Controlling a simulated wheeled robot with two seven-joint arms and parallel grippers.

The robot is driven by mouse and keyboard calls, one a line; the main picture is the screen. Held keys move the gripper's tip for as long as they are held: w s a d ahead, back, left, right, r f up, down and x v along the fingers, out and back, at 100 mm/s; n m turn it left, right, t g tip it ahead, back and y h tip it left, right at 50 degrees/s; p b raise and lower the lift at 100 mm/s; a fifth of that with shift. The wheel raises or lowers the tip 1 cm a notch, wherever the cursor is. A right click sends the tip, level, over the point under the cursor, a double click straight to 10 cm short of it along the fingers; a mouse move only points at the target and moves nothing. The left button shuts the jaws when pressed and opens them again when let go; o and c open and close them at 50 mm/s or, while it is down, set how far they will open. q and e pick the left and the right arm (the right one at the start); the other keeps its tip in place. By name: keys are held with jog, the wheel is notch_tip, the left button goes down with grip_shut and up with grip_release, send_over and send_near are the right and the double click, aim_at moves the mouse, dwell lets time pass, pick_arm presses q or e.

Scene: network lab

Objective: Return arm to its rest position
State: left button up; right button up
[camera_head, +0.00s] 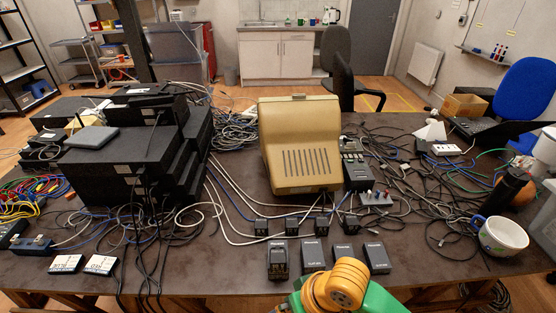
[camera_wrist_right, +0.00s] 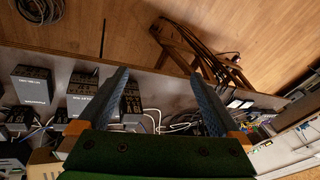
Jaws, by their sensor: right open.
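My right gripper (camera_wrist_right: 160,76) shows in the right wrist view with its two blue-grey fingers spread apart and nothing between them. Its green palm fills the bottom of that view. Past the fingers are the table's edge and the wooden floor. In the head view, a yellow and green part of my right arm (camera_head: 340,287) rises at the bottom, in front of the table's near edge. The right fingers are not visible there. My left gripper and left arm are in neither view.
Several black adapters (camera_head: 314,254) stand near the table's (camera_head: 205,281) front edge, close to my right arm. Behind them is a beige monitor (camera_head: 300,145). Black boxes (camera_head: 125,170) are stacked at left. A mug (camera_head: 502,236) and loose cables lie at right.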

jog(key=s+d+f+m+t+h, duration=0.1)
jog(key=s+d+f+h, duration=0.2)
jog(key=d, duration=0.4)
jog(key=s+d+f+m+t+h, duration=0.1)
jog(key=s+d+f, duration=0.1)
jog(key=s+d, duration=0.4)
notch_tip(320, 180, down, 17)
jog(key=s+d+g, duration=0.1)
jog(key=d, duration=0.1)
jog(key=s+d+f+g, duration=0.1)
jog(key=s+f, duration=0.9)
jog(key=s, duration=0.2)
jog(key=shift+s+d+g, duration=0.2)
jog(key=shift+d+g, duration=0.1)
